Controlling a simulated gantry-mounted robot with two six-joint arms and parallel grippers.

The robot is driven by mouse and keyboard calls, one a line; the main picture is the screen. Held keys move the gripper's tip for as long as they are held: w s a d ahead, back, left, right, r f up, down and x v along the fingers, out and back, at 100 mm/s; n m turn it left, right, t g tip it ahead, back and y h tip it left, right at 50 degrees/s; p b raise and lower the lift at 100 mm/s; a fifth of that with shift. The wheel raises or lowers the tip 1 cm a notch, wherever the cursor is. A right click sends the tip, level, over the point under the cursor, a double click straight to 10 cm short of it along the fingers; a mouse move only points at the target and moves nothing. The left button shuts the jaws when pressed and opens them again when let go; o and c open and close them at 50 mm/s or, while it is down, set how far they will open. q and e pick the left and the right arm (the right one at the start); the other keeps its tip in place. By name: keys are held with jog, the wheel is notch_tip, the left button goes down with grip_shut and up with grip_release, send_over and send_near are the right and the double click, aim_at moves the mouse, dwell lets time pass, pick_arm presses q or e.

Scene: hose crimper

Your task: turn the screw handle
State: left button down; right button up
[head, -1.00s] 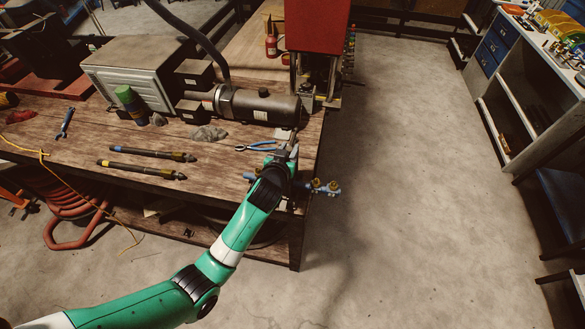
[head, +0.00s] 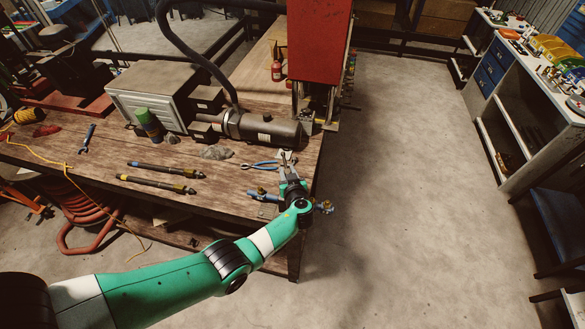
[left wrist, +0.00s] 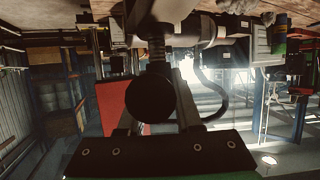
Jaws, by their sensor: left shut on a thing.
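The screw handle shows in the left wrist view as a dark round knob (left wrist: 176,103) below a threaded screw (left wrist: 158,76). My left gripper (head: 287,157) is at the right front part of the wooden workbench (head: 105,165), by its edge. In the left wrist view its grey fingers (left wrist: 160,105) stand on both sides of the knob and are shut on it. In the head view the handle is too small and covered to make out. My right gripper is not in view.
Blue-handled pliers (head: 262,165) lie left of the gripper. A dark cylindrical machine (head: 262,130) stands behind it. A blue fitting with brass ends (head: 262,195) sits near the front edge. Two dark rods (head: 160,184) lie further left. The floor to the right is clear.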

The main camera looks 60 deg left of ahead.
pick_arm(q)
jog(key=shift+s+f, duration=0.15)
jog(key=shift+f, duration=0.3)
jog(key=c, duration=0.6)
grip_release()
jog(key=shift+d, duration=0.1)
jog(key=shift+r, duration=0.2)
